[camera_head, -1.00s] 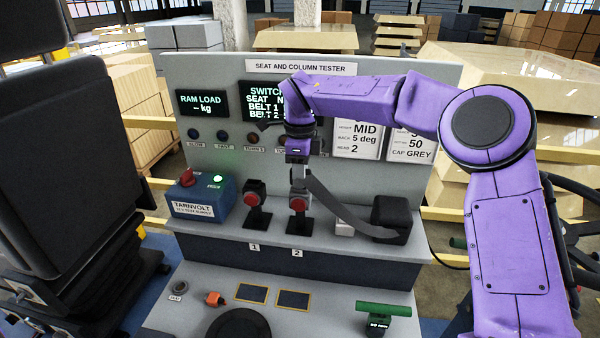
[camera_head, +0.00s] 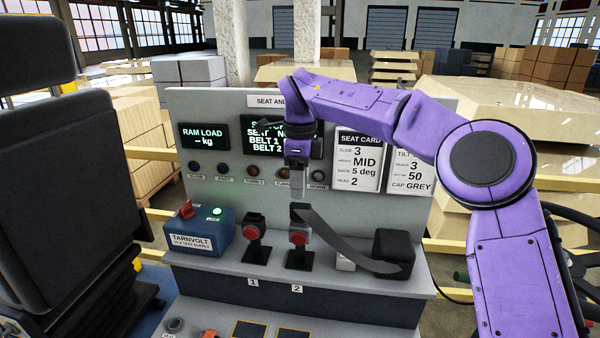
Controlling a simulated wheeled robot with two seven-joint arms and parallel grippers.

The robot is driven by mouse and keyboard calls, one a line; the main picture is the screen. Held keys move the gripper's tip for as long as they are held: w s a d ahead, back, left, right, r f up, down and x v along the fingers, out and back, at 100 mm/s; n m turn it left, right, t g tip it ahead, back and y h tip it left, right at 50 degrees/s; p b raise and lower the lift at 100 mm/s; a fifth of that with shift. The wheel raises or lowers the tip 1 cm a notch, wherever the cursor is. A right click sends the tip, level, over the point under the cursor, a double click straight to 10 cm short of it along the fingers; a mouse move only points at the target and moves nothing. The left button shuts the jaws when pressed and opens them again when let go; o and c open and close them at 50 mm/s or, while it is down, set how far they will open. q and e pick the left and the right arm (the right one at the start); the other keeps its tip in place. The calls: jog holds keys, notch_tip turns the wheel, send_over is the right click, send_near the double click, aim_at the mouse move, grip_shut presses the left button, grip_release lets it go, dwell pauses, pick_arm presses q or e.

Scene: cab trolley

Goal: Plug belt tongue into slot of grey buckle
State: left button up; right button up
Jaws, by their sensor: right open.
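Two buckles with red buttons stand on the bench ledge: a black one (camera_head: 255,237) at number 1 and a grey one (camera_head: 299,239) at number 2. The dark belt (camera_head: 345,245) runs from a black box (camera_head: 393,254) up to the top of the grey buckle. Its tongue end (camera_head: 299,212) sits at the top of that buckle; how deep it is in the slot I cannot tell. My right gripper (camera_head: 297,187) is open, pointing down just above the tongue and apart from it. My left gripper is out of view.
A tester panel (camera_head: 225,170) stands behind, its screen partly hidden by my right arm. A blue supply box (camera_head: 200,232) with a lit green lamp is left of the buckles. A black seat (camera_head: 65,180) fills the left side. A small light block (camera_head: 345,261) sits beside the black box.

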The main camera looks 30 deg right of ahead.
jog(key=shift+r, duration=1.45)
jog(key=o, duration=0.8)
jog(key=shift+o, duration=0.2)
jog(key=shift+r+p, duration=0.1)
jog(key=shift+p, duration=0.2)
notch_tip(320, 180, up, 9)
jog(key=p, duration=0.7)
jog(key=shift+p, duration=0.35)
